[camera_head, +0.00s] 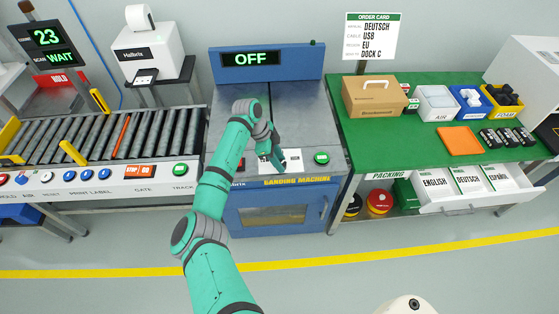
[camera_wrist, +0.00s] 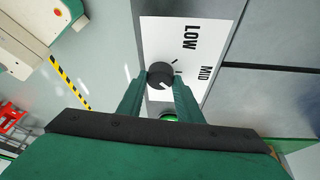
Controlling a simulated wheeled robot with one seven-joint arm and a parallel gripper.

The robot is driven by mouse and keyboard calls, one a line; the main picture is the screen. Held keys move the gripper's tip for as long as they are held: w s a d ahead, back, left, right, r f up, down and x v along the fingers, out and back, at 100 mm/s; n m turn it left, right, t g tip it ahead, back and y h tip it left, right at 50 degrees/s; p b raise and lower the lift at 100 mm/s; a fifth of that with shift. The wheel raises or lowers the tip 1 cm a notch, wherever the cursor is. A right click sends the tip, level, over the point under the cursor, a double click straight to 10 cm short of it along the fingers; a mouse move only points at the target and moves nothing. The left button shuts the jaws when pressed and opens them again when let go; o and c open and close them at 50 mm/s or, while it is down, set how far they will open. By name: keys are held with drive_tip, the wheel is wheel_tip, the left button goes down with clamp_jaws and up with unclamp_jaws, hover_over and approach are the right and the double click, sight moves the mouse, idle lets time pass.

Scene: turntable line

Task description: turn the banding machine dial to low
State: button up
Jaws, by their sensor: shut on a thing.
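The banding machine (camera_head: 270,180) is blue with a grey top, and its display (camera_head: 250,58) reads OFF. In the wrist view a small black round dial (camera_wrist: 159,72) sits on a white label plate (camera_wrist: 190,38) marked LOW and MID; a third position's label is not visible. A pale mark on the dial faces its lower side, away from the LOW word. My gripper (camera_wrist: 160,84) is shut on the dial, one green finger on each side. In the head view my gripper (camera_head: 275,152) is over the machine's front panel and hides the dial.
A green button (camera_head: 321,158) sits on the panel right of my gripper. The roller conveyor (camera_head: 110,138) stands at left. The green packing table (camera_head: 430,160) at right holds a cardboard box (camera_head: 375,97) and several bins.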

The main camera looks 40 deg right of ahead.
drive_tip(key=n, duration=0.2)
drive_tip(key=n+t+h, duration=0.1)
drive_tip(key=n, duration=0.1)
drive_tip(key=shift+s+n+t, duration=0.2)
drive_tip(key=shift+n+t, duration=0.1)
drive_tip(key=n+t, duration=0.1)
drive_tip(key=n, duration=0.3)
drive_tip(key=shift+s+n+t, duration=0.15)
drive_tip(key=shift+n+t, duration=0.15)
drive_tip(key=shift+t, duration=0.1)
drive_tip(key=n+t, duration=0.1)
drive_tip(key=n, duration=0.3)
drive_tip(key=shift+r+t, duration=0.1)
drive_tip(key=shift+t, duration=0.3)
drive_tip(key=shift+s+d+n+t+y, duration=0.1)
drive_tip(key=shift+d+n+t+y, duration=0.15)
drive_tip(key=shift+n, duration=0.75)
drive_tip(key=shift+a+n+t+y, duration=0.25)
drive_tip(key=shift+n+t+y, duration=0.1)
drive_tip(key=shift+n, duration=0.85)
drive_tip(key=o, duration=1)
